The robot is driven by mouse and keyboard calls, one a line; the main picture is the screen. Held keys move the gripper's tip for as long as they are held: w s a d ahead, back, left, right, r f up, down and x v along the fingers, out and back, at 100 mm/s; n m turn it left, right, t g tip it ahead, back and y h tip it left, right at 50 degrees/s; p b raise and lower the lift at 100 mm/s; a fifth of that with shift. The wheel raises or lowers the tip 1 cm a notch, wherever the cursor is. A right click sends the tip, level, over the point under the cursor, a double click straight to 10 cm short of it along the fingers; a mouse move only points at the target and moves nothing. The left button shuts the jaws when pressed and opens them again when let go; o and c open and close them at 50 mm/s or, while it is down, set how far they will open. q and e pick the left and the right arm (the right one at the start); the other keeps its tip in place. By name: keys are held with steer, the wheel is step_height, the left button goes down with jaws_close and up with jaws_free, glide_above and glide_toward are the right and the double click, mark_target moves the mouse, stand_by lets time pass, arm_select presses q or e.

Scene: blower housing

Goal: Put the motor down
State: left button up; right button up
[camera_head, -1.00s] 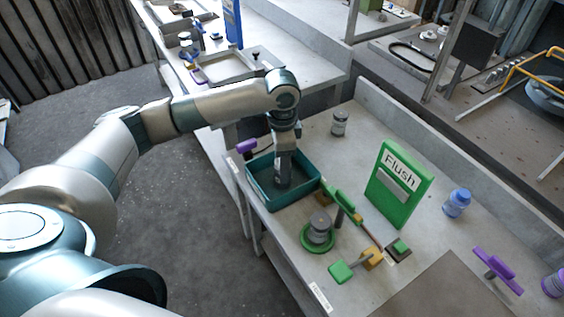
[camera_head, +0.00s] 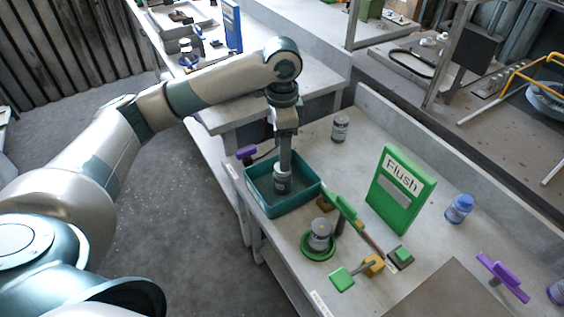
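A grey motor-like cylinder with a white label (camera_head: 283,182) stands upright in the teal tray (camera_head: 262,207) near the left edge of the bench. My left gripper (camera_head: 285,166) points straight down right over it. Its fingers are seen edge-on, so the gap between them is hidden. The fingertips overlap the cylinder's top in the picture, while most of its side shows below them. The gripper has risen and the cylinder has stayed, so it looks let go. A similar grey cylinder (camera_head: 320,232) stands on a green round holder (camera_head: 318,253). My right gripper is not in view.
A green "Flush" sign (camera_head: 386,212) stands right of the tray. Another small grey can (camera_head: 340,128) is behind it, and a blue-capped bottle (camera_head: 458,209) is farther right. Green and yellow fixture parts (camera_head: 373,264) lie near the front. Bench around the grey can is clear.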

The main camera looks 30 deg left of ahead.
arm_select(q)
step_height(320, 180, up, 4)
steer(key=shift+r, duration=0.15)
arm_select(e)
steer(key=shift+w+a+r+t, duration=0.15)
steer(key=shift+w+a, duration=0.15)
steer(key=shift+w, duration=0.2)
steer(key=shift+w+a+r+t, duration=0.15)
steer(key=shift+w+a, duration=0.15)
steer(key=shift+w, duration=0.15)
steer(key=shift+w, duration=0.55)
